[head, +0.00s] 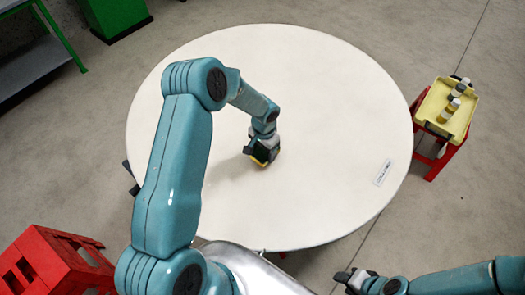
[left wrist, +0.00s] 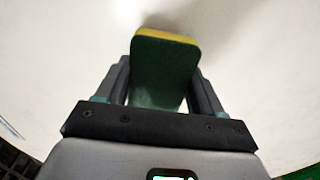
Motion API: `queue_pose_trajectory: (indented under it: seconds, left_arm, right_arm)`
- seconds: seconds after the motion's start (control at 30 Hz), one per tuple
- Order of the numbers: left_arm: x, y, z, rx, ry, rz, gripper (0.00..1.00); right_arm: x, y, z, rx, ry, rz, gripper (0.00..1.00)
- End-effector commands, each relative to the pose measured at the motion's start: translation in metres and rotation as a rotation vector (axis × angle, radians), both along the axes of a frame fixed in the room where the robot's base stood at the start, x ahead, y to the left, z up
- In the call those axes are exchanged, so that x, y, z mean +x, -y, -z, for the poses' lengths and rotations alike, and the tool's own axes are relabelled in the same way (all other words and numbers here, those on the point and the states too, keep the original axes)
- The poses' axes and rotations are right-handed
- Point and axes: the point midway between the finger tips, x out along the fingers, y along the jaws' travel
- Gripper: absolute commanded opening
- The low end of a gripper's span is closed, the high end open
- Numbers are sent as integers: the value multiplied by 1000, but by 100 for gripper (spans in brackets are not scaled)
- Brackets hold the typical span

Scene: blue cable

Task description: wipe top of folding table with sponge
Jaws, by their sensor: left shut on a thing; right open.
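The folding table (head: 330,100) has a round white top and stands in front of me in the head view. The sponge (head: 262,161) is green and yellow, near the middle of the table top. My left gripper (head: 262,148) is shut on it, reaching down from above. In the left wrist view the sponge (left wrist: 165,70) sits between the two fingers of my left gripper (left wrist: 163,85), its yellow edge at the far end, over the white top. I cannot tell whether it touches the top. My right gripper (head: 352,278) is open and empty, in front of the table's near edge.
A small white label (head: 383,173) lies on the table top at the right. A red stool (head: 437,160) with a yellow tray (head: 430,110) holding small bottles stands to the right. A red crate (head: 60,262) is at lower left. A green-framed shelf (head: 35,62) and green bin (head: 115,15) stand at the back left.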

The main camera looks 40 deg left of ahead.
Motion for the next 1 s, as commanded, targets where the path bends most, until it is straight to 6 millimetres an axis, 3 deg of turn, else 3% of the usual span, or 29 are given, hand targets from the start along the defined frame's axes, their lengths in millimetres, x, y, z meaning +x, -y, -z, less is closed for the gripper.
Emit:
queue_pose_trajectory:
  seconds: [0.53,1.0]
  left_arm:
    - [5,5,-50,1,2,-1,43]
    - [5,5,-55,0,1,-2,43]
  right_arm:
    - [0,0,-22,0,0,0,43]
    - [0,0,-23,0,0,0,43]
